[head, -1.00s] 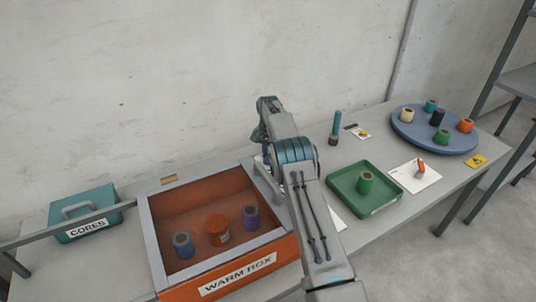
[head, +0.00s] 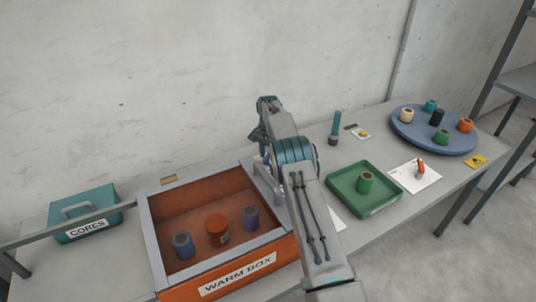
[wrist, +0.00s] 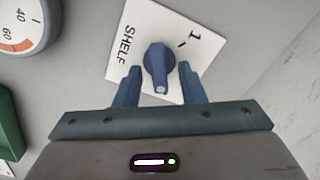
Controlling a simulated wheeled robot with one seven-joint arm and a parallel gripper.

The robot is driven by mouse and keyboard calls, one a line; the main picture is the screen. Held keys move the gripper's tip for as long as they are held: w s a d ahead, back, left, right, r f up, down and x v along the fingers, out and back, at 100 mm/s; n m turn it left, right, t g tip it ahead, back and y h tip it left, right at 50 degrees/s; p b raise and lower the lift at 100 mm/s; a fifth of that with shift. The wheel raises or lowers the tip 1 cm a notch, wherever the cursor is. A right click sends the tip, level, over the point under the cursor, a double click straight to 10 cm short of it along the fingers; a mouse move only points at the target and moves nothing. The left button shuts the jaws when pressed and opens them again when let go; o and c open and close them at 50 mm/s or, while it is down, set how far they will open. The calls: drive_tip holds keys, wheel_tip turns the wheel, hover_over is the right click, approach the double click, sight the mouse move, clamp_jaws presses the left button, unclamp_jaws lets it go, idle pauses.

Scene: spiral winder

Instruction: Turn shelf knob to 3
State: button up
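In the wrist view, a blue knob (wrist: 158,62) stands on a white plate (wrist: 127,20) marked SHELF. A "1" and a tick mark show on the plate at the knob's upper right; no 3 is visible. The knob's pale-tipped end points toward my gripper's palm. My gripper (wrist: 160,72) is open, with one finger on each side of the knob and a small gap at each side. In the head view my arm hides the knob, and the fingertips cannot be made out.
A dial (wrist: 22,25) and a green object (wrist: 8,125) lie at the wrist view's left. In the head view, an orange warm box (head: 175,280), a green tray (head: 382,208), a blue round plate (head: 455,143) and a teal cores box (head: 100,200) stand on the table.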

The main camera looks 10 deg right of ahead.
wheel_tip(320, 180, up, 14)
drive_tip(key=p, duration=0.2)
idle(0.4)
